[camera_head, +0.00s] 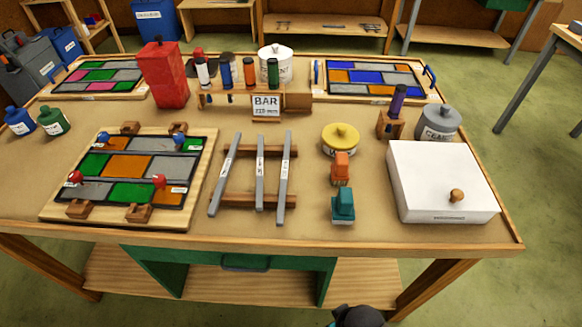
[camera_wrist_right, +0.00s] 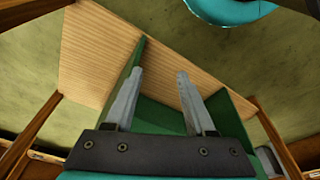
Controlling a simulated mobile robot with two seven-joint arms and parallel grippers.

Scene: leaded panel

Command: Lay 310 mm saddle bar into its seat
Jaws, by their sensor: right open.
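Three grey bars, a left one (camera_head: 225,172), a middle one (camera_head: 260,176) and a right one (camera_head: 284,178), lie across a wooden rack (camera_head: 245,201) at the table's centre. Each has a small white label, too small to read. A sign (camera_head: 266,106) behind the rack reads BAR with a blurred length below. The leaded panel (camera_head: 130,166) lies left of the rack, with brown wooden blocks (camera_head: 138,212) at its near and far edges. No bar lies across it. My right gripper (camera_wrist_right: 158,88) is open and empty, below the tabletop's front. My left gripper is out of view.
A white box (camera_head: 440,175) with a wooden knob stands at the right. A yellow-lidded tin (camera_head: 340,139), an orange block (camera_head: 341,168) and a teal block (camera_head: 343,206) stand between rack and box. Red and blue knobs (camera_head: 159,181) stand on the panel. A red container (camera_head: 164,75) stands behind.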

